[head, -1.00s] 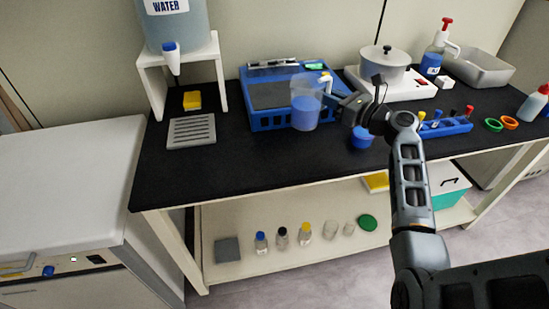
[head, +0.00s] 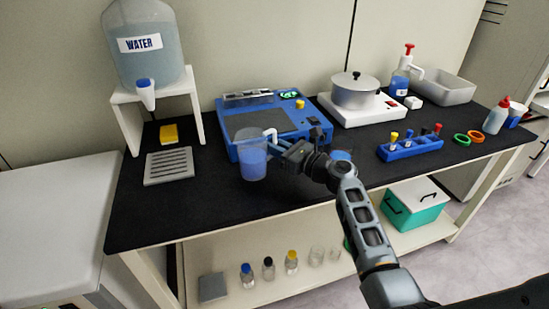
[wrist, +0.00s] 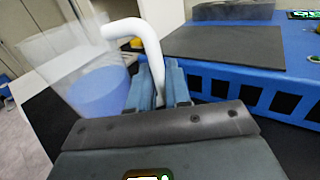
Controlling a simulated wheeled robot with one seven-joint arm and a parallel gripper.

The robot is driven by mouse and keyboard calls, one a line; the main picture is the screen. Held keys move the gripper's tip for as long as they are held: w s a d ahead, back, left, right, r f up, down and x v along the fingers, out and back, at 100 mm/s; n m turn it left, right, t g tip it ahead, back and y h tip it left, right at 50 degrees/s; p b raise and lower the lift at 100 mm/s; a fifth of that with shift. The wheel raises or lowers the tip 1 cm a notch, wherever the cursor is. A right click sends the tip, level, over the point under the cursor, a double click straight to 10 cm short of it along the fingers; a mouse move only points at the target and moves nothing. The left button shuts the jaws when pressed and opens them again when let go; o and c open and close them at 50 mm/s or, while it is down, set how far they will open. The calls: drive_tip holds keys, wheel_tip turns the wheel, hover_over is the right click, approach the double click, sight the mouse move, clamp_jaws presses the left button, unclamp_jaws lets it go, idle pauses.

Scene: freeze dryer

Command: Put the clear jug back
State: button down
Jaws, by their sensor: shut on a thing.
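The clear jug (head: 251,158) holds blue liquid and has a white handle. It is in front of the blue bench device, at its left front corner in the head view. My gripper (head: 282,145) is shut on the jug's white handle from the right. In the wrist view the jug (wrist: 85,85) is at the left, slightly tilted in the picture, with the handle (wrist: 137,30) running down between the fingers (wrist: 160,85). I cannot tell whether the jug's base touches the black bench top.
The blue device (head: 230,113) is close behind the jug. A slotted drain plate (head: 168,166) and yellow sponge (head: 168,133) lie left, by the water tank's white stand (head: 122,98). A hotplate with a pot (head: 355,92) and a blue tube rack (head: 410,149) are right. Bare black bench (head: 180,210) lies in front.

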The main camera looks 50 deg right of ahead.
drive_tip(key=shift+f+b, duration=0.3)
drive_tip(key=shift+f, duration=1.7)
drive_tip(key=shift+f, duration=0.15)
drive_tip(key=c, duration=1.1)
unclamp_jaws()
drive_tip(key=shift+s, duration=0.15)
drive_tip(key=s, duration=1.1)
drive_tip(key=shift+s+b, duration=0.3)
drive_tip(key=shift+s, duration=0.05)
